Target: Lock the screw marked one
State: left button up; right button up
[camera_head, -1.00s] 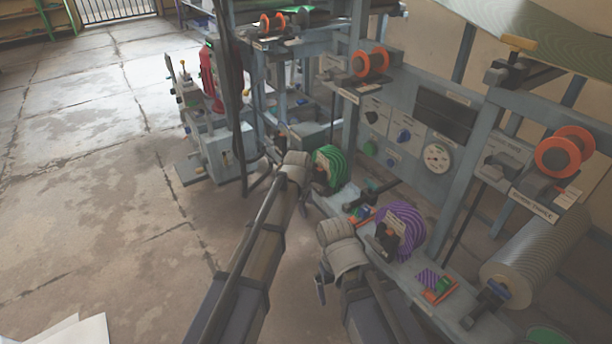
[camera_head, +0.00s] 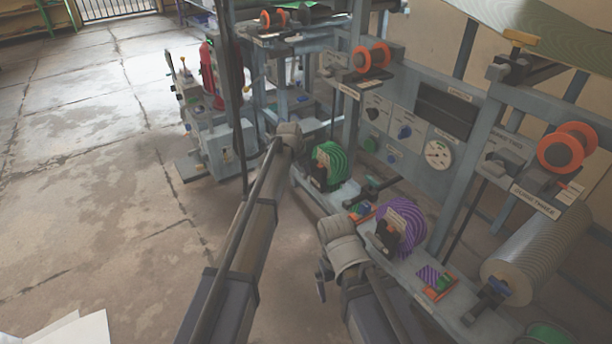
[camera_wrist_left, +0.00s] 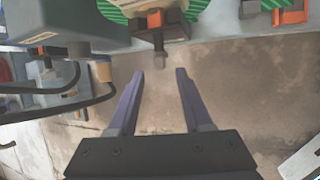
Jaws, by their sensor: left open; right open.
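Several orange-wheeled fittings sit on the press frame: a near one (camera_head: 567,148), a middle one (camera_head: 370,58) and a far one (camera_head: 272,18). The near one's label seems to end in "THREE"; I cannot read a "one" on the others. My left arm reaches toward the far end of the press, beside the green striped roll (camera_head: 328,165). Its fingers are hidden in the head view; in the left wrist view my left gripper (camera_wrist_left: 160,75) is open and empty, with a dark bolt-like part (camera_wrist_left: 159,45) beyond its tips. My right gripper (camera_head: 321,284) is open, low, left of the purple roll.
A purple striped roll (camera_head: 402,225) and a pale roll (camera_head: 538,255) sit along the press's lower side. A panel with a gauge (camera_head: 437,155) and knobs is behind. A grey machine (camera_head: 207,130) stands at the far left.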

aim_at(306, 178)
pick_arm(q)
jog(key=b+x, duration=0.5)
jog(key=x, duration=0.1)
jog(key=shift+w+f, duration=0.1)
jog(key=shift+f, duration=0.15)
jog(key=shift+r, duration=0.1)
jog(key=shift+c, duration=0.2)
grip_shut()
